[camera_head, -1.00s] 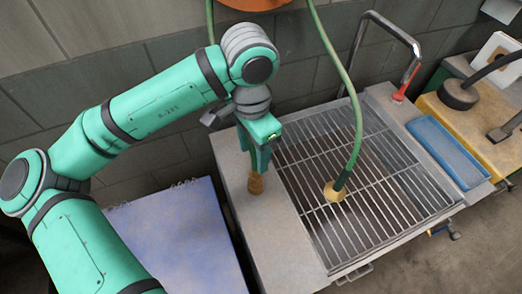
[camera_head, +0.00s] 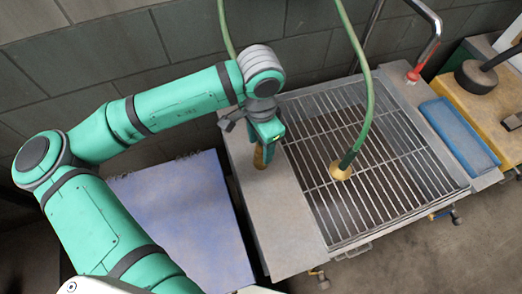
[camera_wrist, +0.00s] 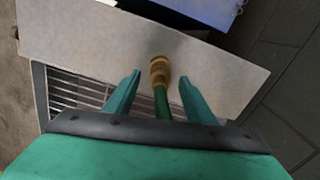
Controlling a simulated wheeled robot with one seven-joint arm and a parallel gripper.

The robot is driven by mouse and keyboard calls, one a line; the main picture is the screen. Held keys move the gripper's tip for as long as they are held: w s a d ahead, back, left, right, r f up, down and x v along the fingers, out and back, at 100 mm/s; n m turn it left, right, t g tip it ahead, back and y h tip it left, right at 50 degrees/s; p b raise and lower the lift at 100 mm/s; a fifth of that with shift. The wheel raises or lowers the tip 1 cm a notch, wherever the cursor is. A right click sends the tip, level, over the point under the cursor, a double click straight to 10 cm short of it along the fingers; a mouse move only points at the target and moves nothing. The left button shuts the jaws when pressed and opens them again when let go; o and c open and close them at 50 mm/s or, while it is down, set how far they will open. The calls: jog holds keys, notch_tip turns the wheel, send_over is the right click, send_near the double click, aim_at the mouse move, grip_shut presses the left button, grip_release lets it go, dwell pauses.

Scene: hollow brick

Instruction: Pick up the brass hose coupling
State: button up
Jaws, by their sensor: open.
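A brass coupling (camera_head: 259,159) is on the bare metal strip (camera_head: 275,215) left of the grate, directly under my gripper (camera_head: 266,148). In the wrist view the coupling (camera_wrist: 159,70) lies between my two open green fingers, with a gap on either side. A short green part (camera_wrist: 161,104) runs from it towards the palm. My fingers do not appear to touch it. In the head view my fingers partly hide it. A second brass fitting (camera_head: 341,171) is at the lower end of the green hose (camera_head: 369,95), over the grate.
The metal grate (camera_head: 395,180) fills the bench's middle, with a blue tray (camera_head: 459,132) to its right. A bent metal pipe (camera_head: 436,30) rises behind. A pale blue surface (camera_head: 175,215) stands to the left. The strip's front part is clear.

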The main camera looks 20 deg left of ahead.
jog(key=shift+w+d+f, duration=0.1)
jog(key=shift+f, duration=0.35)
jog(key=shift+w, duration=0.1)
jog(key=c, duration=1.2)
